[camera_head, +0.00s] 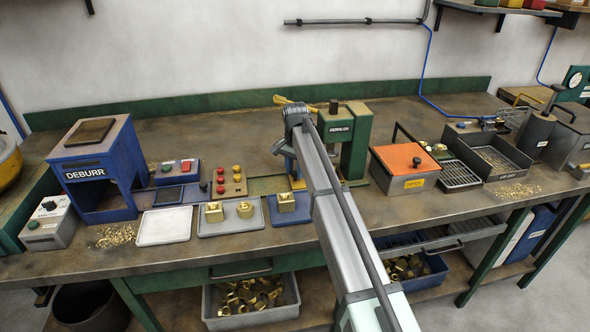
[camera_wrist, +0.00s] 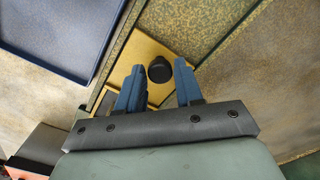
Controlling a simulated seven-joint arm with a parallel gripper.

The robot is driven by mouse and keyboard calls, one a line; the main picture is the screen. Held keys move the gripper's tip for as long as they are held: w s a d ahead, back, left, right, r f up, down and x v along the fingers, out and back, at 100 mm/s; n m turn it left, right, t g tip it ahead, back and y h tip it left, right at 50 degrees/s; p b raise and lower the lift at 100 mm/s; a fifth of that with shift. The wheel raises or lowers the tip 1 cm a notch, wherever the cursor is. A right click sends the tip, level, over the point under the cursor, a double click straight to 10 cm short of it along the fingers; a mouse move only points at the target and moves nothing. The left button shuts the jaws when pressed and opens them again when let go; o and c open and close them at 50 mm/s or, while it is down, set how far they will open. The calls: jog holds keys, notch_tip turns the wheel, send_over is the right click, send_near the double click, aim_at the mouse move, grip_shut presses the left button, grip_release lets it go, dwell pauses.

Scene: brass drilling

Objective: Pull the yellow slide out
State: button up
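The yellow slide (camera_wrist: 150,48) is a flat yellow plate with a round black knob (camera_wrist: 159,69) on it. In the head view a bit of the yellow slide (camera_head: 297,184) shows at the foot of the green drill press (camera_head: 358,140), mostly hidden by my arm. My gripper (camera_wrist: 158,68) has two blue fingers standing apart, one on each side of the knob in the wrist view. No contact with the knob is visible, and I cannot tell how far above it the fingertips are. In the head view my gripper (camera_head: 290,162) is partly hidden behind my arm.
Left of the press are a red-and-yellow button board (camera_head: 229,180), a grey tray (camera_head: 230,224) and a blue tray (camera_head: 290,217) with brass blocks. An orange-lidded box (camera_head: 405,165) stands to the right. The bench front edge lies under my arm.

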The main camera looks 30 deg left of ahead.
grip_shut()
jog(key=s+a, duration=1)
jog(key=shift+s+a, duration=0.1)
jog(key=shift+a, duration=0.05)
jog(key=shift+o, duration=0.3)
grip_release()
jog(key=shift+s+a, duration=0.1)
jog(key=o, duration=0.3)
jog(key=shift+o, duration=0.2)
jog(key=shift+r, duration=0.1)
